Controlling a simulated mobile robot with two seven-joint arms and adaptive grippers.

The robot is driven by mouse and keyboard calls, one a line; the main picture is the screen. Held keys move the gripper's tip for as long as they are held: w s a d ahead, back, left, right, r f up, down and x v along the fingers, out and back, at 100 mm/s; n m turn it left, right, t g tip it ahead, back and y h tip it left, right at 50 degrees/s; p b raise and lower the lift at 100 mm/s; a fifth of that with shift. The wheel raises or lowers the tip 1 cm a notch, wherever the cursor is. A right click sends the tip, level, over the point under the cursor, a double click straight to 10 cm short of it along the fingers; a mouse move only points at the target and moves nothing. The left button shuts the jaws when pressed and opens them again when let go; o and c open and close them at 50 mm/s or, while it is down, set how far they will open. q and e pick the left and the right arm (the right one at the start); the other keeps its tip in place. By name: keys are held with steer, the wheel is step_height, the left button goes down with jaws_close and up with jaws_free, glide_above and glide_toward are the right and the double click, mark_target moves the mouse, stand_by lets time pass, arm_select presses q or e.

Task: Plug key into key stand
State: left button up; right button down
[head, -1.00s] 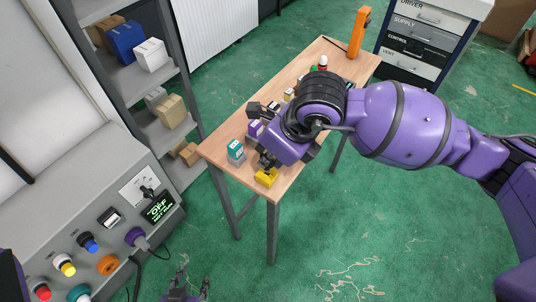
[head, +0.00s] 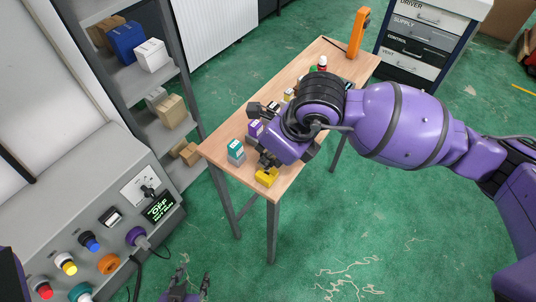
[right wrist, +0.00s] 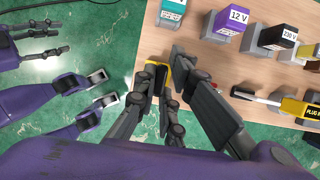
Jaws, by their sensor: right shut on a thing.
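A yellow block (head: 267,177) is at the front corner of the wooden table, right under my right gripper (head: 265,163). In the right wrist view the yellow block (right wrist: 153,77) shows between the fingers, partly hidden by them. My right gripper is shut on it.
On the table (head: 222,152) a teal block (head: 236,149) and a purple block (head: 255,128) stand close by. A yellow-and-black labelled piece (right wrist: 310,110) lies to the right. A grey control panel (head: 110,190) stands at left; shelving (head: 150,85) is behind.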

arm_select(q)
steer(key=shift+s+f, duration=0.15)
steer(key=shift+f, duration=0.1)
arm_select(e)
steer(key=shift+f, duration=0.25)
arm_select(q)
steer(key=shift+s+f, duration=0.2)
steer(key=shift+f, duration=0.05)
arm_select(e)
steer(key=shift+f, duration=0.3)
arm_select(q)
steer(key=shift+s+f+b, duration=0.2)
steer(key=shift+f+b, duration=0.05)
steer(key=shift+b, duration=0.15)
arm_select(e)
steer(key=shift+f, duration=0.55)
arm_select(q)
steer(key=shift+w+r, duration=0.1)
arm_select(e)
steer(key=c, duration=1.8)
jaws_free()
steer(key=shift+o, duration=0.2)
steer(key=shift+r, duration=0.1)
